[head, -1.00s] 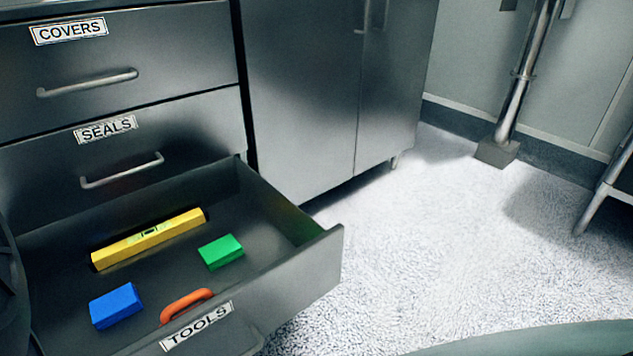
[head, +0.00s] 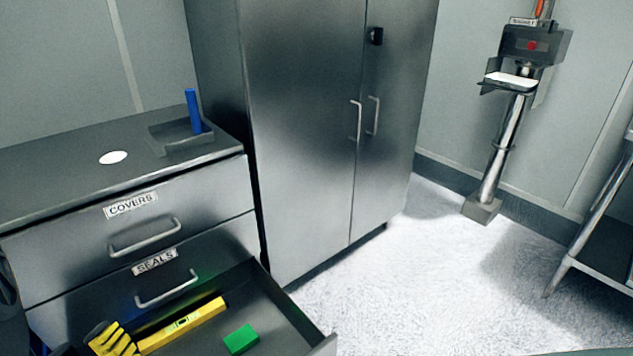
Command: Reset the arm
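My gripper cannot be made out in the head view. A dark rounded part at the left edge, likely of my own arm, shows only in part. The open tools drawer (head: 274,290) is cut off by the bottom of the picture. In it lie a yellow level (head: 185,325) and a green block (head: 241,339). A yellow ribbed, finger-like object (head: 111,340) is at the level's left end; I cannot tell exactly what it is. A sliver of blue shows at the bottom left.
Above are the shut seals drawer (head: 155,263) and covers drawer (head: 131,206). The countertop (head: 60,185) bears a white disc (head: 113,158) and a tray (head: 172,143) with a blue cylinder (head: 193,111). A tall cabinet (head: 305,120) stands beside it. Floor (head: 400,270) is clear to the right.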

